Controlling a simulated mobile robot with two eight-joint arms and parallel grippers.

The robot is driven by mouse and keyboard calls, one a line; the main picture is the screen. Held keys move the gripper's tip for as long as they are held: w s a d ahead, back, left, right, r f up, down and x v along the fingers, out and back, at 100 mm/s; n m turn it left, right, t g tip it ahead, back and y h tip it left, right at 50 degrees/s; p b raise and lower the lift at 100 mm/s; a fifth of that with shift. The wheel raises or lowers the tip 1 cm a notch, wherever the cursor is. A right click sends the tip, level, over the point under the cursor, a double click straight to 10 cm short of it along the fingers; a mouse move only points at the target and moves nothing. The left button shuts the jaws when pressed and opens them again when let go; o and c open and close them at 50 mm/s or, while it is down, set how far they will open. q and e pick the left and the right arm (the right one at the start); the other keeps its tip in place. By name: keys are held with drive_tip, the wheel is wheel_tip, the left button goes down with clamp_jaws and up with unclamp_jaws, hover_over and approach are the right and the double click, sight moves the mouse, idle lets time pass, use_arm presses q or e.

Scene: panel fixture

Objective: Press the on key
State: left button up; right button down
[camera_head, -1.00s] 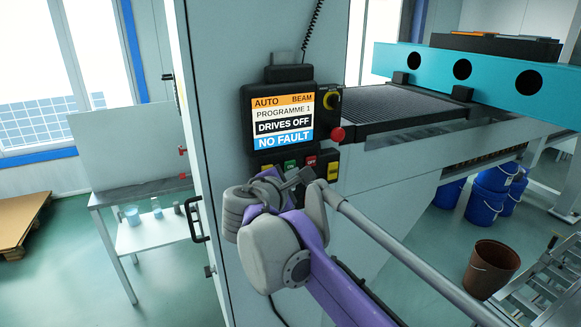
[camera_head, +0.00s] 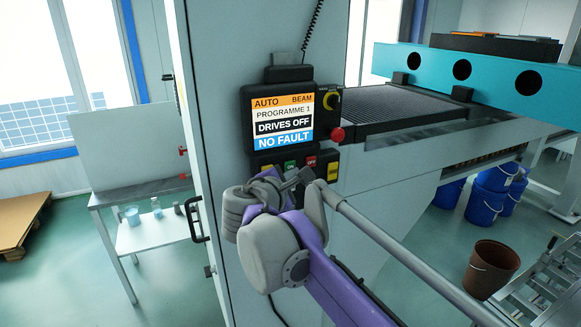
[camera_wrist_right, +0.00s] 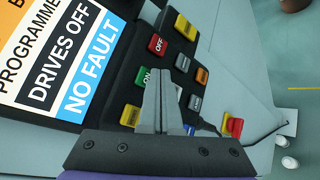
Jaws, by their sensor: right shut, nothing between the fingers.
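The green ON key (camera_head: 290,165) is in the key panel under the screen (camera_head: 283,122). In the right wrist view the ON key (camera_wrist_right: 144,77) shows just left of my right gripper's fingertips (camera_wrist_right: 160,70), partly covered by the fingers. The red OFF key (camera_wrist_right: 157,45) lies beyond the tips. My right gripper (camera_head: 303,177) is shut and empty, in front of the keys. I cannot tell whether its tips touch the panel. The screen reads AUTO BEAM, PROGRAMME 1, DRIVES OFF, NO FAULT. My left gripper is not in view.
Several other keys crowd close by, including a yellow key (camera_wrist_right: 186,27), an orange key (camera_wrist_right: 202,76) and grey ones. A door handle (camera_head: 195,220) projects at the lower left.

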drive_tip(key=shift+w+a, duration=0.15)
drive_tip(key=shift+w, duration=0.25)
drive_tip(key=shift+w+a+p, duration=0.1)
drive_tip(key=shift+w+p, duration=0.2)
drive_tip(key=shift+w, duration=0.05)
idle(0.7)
drive_tip(key=shift+s, duration=0.1)
drive_tip(key=shift+s+d, duration=0.25)
drive_tip(key=shift+s, duration=0.5)
drive_tip(key=shift+s+d, duration=0.3)
drive_tip(key=shift+s, duration=0.45)
drive_tip(key=shift+s+d, duration=0.3)
drive_tip(key=shift+s, duration=0.5)
drive_tip(key=shift+s+d, duration=0.3)
drive_tip(key=shift+s, duration=0.45)
